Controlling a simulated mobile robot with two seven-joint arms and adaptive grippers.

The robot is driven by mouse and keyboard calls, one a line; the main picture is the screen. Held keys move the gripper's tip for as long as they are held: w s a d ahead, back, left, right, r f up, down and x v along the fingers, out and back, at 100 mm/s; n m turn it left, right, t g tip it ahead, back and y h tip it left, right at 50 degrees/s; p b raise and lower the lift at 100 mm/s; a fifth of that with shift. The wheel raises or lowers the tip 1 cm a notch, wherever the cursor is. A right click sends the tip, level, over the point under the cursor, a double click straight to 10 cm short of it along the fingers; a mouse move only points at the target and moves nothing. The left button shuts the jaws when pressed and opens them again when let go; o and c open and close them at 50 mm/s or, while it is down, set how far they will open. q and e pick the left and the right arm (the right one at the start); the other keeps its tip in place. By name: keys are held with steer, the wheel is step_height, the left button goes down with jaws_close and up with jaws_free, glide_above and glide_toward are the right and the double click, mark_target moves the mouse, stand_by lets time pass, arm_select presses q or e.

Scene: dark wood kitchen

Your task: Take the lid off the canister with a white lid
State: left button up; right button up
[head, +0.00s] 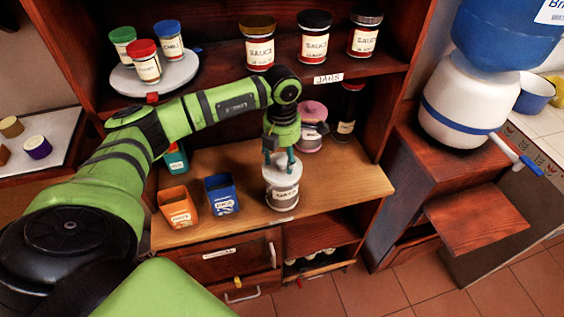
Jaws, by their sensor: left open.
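The canister (284,196) stands upright on the wooden counter, with a label on its front and a white lid (282,167) on top. My left gripper (281,160) points down right over the lid, with its fingers at the lid's top. It is open. The fingers hide part of the lid, and I cannot tell whether they touch it. My right gripper is not in view.
An orange bin (178,207) and a blue bin (221,195) stand left of the canister. A canister with a pink lid (312,112) and a dark bottle (348,112) stand behind. The counter's right end (360,183) is clear.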

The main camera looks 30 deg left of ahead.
arm_select(q)
steer(key=shift+f, duration=0.2)
steer(key=c, duration=1)
steer(key=shift+r, duration=0.1)
steer(key=shift+c, duration=0.2)
